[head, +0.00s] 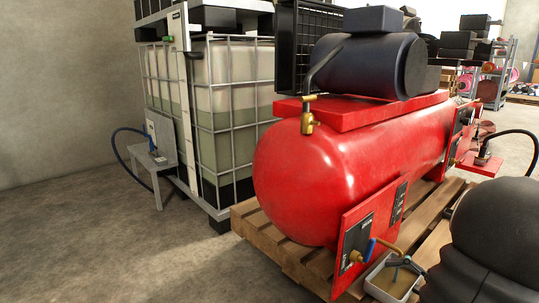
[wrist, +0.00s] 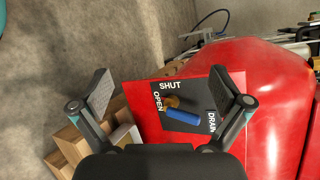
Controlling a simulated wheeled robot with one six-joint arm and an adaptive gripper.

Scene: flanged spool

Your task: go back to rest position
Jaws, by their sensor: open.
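My gripper (wrist: 164,88) is open and empty in the wrist view, its two fingers spread wide on either side of a red panel. On the panel (wrist: 150,128) is a drain valve with a brass body (wrist: 171,101) and a blue lever (wrist: 183,117). The lever lies between the fingers in the picture, with no finger seen touching it. It points down and right, away from the SHUT and OPEN marks. In the head view the blue lever (head: 370,250) shows on the panel low on the red tank; my dark arm covers the lower right.
The red compressor tank (head: 310,175) lies on a wooden pallet (head: 265,240). A small tray (head: 385,285) sits below the valve. A caged liquid container (head: 235,120) and a small metal stand (head: 155,165) are behind left. Floor at left is clear. Shelves (head: 495,70) stand far back right.

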